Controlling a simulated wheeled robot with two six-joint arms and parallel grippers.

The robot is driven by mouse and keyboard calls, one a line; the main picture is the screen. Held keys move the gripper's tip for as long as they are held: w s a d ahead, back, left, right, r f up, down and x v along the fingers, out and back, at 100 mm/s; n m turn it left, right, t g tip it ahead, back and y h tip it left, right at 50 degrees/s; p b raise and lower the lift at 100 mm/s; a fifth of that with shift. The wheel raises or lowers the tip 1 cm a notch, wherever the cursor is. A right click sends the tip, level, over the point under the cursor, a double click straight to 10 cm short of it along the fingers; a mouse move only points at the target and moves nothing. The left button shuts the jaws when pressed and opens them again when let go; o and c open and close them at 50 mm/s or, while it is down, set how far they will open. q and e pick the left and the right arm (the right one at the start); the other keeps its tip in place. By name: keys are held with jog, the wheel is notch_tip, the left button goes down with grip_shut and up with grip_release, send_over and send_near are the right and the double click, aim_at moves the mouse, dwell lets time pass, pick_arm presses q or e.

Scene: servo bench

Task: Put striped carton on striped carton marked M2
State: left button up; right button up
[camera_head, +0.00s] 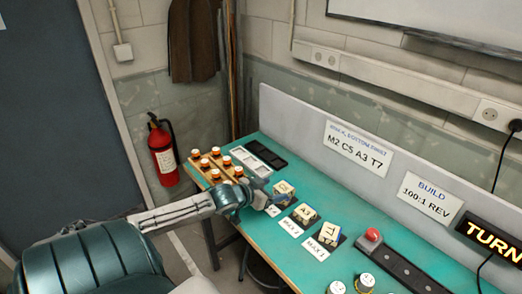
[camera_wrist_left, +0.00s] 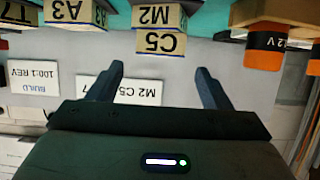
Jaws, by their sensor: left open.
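In the left wrist view, which is upside down, a carton marked C5 (camera_wrist_left: 161,44) sits on the carton marked M2 (camera_wrist_left: 158,17). The two look roughly aligned. My left gripper (camera_wrist_left: 159,80) is open and empty, its fingers apart and facing the C5 carton, which is beyond the fingertips. In the head view, the left gripper (camera_head: 262,199) is over the bench edge, just left of this stack (camera_head: 284,188). The gripper partly hides the bench there. The carton marked A3 (camera_wrist_left: 70,12) and the carton marked T7 (camera_wrist_left: 18,14) stand apart from it. My right gripper is not in view.
A wooden rack of orange bottles (camera_head: 215,166) and a dark tray (camera_head: 265,155) are at the bench's far end. The A3 carton (camera_head: 305,213) and T7 carton (camera_head: 329,234) stand along the bench. A red button (camera_head: 373,235) is farther right. A grey panel (camera_head: 300,122) backs the bench.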

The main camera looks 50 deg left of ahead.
pick_arm(q)
jog(key=shift+p+v, duration=1.8)
jog(key=shift+v, duration=0.8)
